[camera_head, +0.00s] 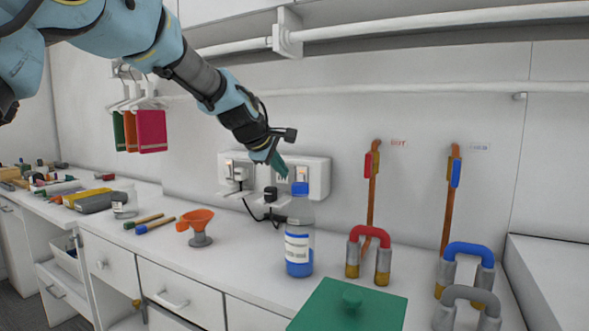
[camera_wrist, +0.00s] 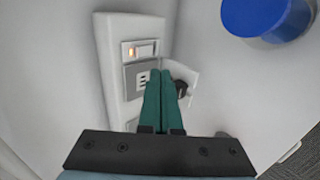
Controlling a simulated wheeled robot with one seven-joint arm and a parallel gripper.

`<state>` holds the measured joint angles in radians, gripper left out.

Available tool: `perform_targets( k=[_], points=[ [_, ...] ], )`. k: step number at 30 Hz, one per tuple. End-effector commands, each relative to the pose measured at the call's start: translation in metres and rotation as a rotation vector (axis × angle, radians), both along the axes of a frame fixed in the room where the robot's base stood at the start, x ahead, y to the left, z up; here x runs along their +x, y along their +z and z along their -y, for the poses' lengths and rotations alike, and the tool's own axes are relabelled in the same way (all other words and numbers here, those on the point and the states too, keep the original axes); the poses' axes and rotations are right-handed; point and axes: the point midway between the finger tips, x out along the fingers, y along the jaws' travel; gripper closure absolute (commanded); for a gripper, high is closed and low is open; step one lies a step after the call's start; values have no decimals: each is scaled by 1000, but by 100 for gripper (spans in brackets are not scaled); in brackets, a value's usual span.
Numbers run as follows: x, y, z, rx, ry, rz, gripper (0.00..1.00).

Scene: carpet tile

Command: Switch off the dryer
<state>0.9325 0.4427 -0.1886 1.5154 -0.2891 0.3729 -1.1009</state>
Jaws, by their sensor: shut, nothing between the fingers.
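In the wrist view the panel (camera_wrist: 114,75) shows a small switch with an orange mark (camera_wrist: 141,50) above a grey socket (camera_wrist: 134,76). A black plug (camera_head: 270,194) with a dark cable is low on the panel; it also shows in the wrist view (camera_wrist: 181,88). My gripper (camera_head: 284,171) is shut and empty, its green fingers in front of the panel between the switches. I cannot tell whether the tips touch it. No dryer is clearly identifiable.
A bottle with a blue cap (camera_head: 299,242) stands on the counter just in front of the panel.

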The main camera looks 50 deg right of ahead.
Motion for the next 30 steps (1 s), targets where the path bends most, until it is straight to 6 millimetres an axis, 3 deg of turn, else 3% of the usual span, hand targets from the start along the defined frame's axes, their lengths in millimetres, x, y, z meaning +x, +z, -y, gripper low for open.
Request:
perform_targets(
  k=[6,13,30],
  points=[
    [8,-28,33,3,-2,-2,100],
    [16,-21,61,-1,-1,1,100],
    [18,-20,70,-1,-1,1,100]
  ],
)
